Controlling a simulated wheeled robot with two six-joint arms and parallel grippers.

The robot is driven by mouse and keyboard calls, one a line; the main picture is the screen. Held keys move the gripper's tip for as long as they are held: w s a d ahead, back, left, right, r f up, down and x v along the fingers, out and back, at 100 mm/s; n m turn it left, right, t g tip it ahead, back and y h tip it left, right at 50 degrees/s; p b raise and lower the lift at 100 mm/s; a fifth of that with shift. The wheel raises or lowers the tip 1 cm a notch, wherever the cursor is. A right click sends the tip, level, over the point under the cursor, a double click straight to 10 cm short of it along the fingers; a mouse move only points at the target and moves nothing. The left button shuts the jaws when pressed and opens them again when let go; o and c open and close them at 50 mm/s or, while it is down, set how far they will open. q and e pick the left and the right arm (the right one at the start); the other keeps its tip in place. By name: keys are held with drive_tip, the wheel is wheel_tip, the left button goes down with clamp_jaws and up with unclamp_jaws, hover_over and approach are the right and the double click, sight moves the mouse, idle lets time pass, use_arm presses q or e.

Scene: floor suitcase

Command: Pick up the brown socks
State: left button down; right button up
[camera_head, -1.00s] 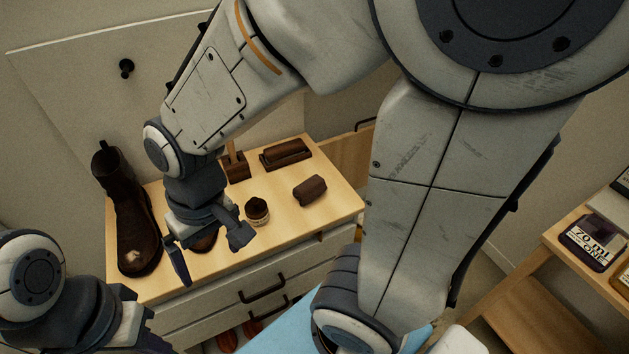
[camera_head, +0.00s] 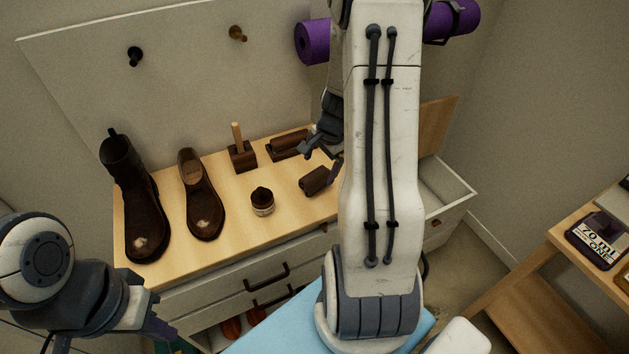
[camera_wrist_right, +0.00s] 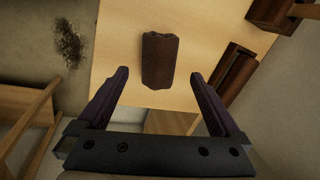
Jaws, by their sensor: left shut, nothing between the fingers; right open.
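The brown socks (camera_head: 314,181), rolled into a dark bundle, lie on the wooden top of the dresser (camera_head: 236,205), right of the small jar (camera_head: 262,202). In the right wrist view the socks (camera_wrist_right: 159,60) show ahead, nearly centred between the fingers. My right gripper (camera_head: 321,164) is open and empty above and just behind the socks; its two fingers also show in the right wrist view (camera_wrist_right: 160,76), short of the bundle.
Two brown shoes (camera_head: 204,205) stand at the left. A handled brush (camera_head: 243,155) and a dark brown block (camera_head: 287,143) are behind the socks. A drawer (camera_head: 445,195) is open at the right. A purple roll (camera_head: 312,42) is on the wall.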

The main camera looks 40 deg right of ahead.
sight(314, 175)
drive_tip(key=x, duration=0.2)
drive_tip(key=b+x, duration=0.1)
drive_tip(key=x, duration=0.3)
drive_tip(key=shift+w+a+f, duration=0.1)
drive_tip(key=shift+w+a, duration=0.05)
drive_tip(key=shift+a, duration=0.15)
drive_tip(key=c, duration=1.1)
